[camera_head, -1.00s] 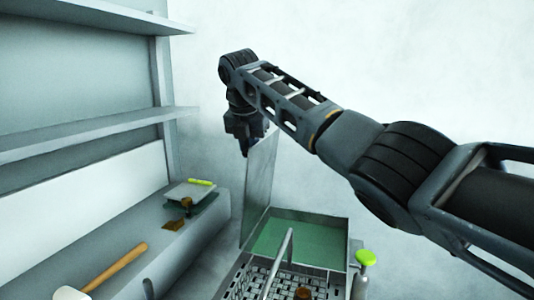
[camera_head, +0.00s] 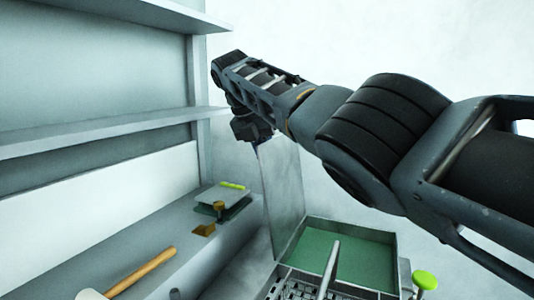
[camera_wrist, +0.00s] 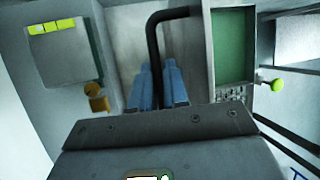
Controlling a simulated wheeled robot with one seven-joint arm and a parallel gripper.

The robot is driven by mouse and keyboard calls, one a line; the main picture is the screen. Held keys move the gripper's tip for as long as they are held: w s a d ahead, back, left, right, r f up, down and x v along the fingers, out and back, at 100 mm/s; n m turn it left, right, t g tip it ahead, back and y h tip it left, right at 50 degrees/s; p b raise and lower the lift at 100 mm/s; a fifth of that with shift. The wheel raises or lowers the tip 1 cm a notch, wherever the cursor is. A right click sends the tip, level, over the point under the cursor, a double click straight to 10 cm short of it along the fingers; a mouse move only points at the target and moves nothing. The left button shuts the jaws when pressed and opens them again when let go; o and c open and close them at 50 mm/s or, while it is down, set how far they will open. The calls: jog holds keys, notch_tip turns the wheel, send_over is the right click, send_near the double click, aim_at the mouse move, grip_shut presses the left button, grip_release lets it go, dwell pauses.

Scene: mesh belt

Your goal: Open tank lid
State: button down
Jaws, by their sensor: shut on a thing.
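The tank (camera_head: 345,253) is an open-topped grey box with a green inside at the lower right of the head view; it also shows in the wrist view (camera_wrist: 233,45). Its lid (camera_head: 284,190), a flat grey panel, stands steeply raised along the tank's left side. My gripper (camera_head: 258,143) is at the lid's upper edge. In the wrist view, its blue fingers (camera_wrist: 158,88) are closed around a black bent bar, which appears to be the lid's handle (camera_wrist: 153,45). The exact contact is partly hidden by the fingers.
A ledge (camera_head: 150,255) on the left bears a wooden-handled tool (camera_head: 140,273), a small scale-like device (camera_head: 222,196) and a brown piece (camera_head: 204,230). Shelves (camera_head: 100,130) rise above it. A mesh basket (camera_head: 298,288) and a green knob (camera_head: 425,279) are near the tank.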

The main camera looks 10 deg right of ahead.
jog(key=shift+f, duration=0.15)
jog(key=c, duration=1.5)
grip_release()
jog(key=shift+v, duration=3.9)
jog(key=shift+d, duration=0.1)
